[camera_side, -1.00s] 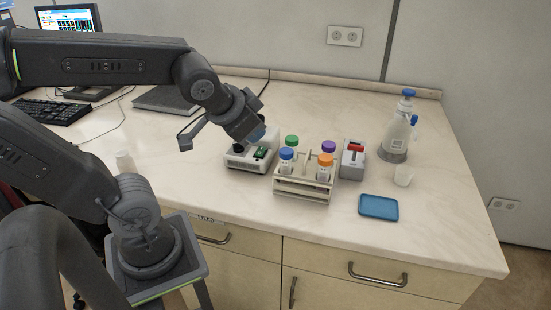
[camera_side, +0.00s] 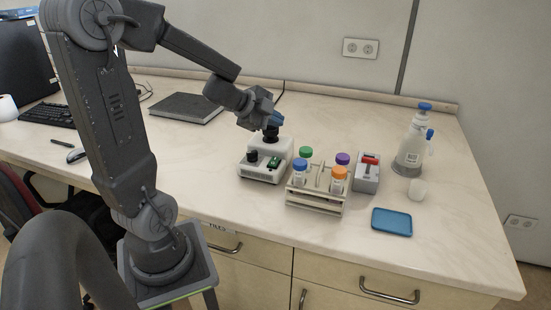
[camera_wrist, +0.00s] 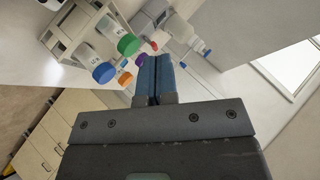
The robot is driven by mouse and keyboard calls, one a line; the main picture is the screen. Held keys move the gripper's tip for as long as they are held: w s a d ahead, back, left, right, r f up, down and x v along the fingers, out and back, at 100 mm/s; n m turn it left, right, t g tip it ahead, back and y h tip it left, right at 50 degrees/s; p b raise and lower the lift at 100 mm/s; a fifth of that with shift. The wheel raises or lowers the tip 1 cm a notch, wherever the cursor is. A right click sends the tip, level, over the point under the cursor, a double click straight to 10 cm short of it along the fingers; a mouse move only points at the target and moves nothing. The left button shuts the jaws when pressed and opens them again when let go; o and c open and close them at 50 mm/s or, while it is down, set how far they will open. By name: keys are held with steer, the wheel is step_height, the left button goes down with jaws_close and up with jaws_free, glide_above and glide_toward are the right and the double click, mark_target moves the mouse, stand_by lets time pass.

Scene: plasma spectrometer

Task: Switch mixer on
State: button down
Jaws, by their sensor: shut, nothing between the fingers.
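A wooden rack (camera_side: 318,205) with several colour-capped tubes stands right of the mixer.

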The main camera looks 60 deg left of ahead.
mark_target(275, 160)
steer(key=shift+s+a+f+m+g+h, duration=0.15)
steer(key=shift+s+f+m+g+h, duration=0.15)
steer(key=shift+f, duration=0.15)
steer(key=shift+w+a+f, duration=0.15)
steer(key=shift+f, duration=1.3)
steer(key=shift+w+a+f, duration=0.15)
steer(key=shift+w+f, duration=0.05)
steer(key=shift+f, duration=1.2)
steer(key=shift+w+a+f, duration=0.15)
steer(key=shift+f, duration=1.3)
steer(key=shift+f, duration=0.1)
steer(key=shift+f, duration=0.35)
steer(key=shift+w+a+f, duration=0.1)
steer(key=shift+f, duration=0.2)
steer(key=shift+r, duration=0.1)
steer(key=shift+r, duration=0.65)
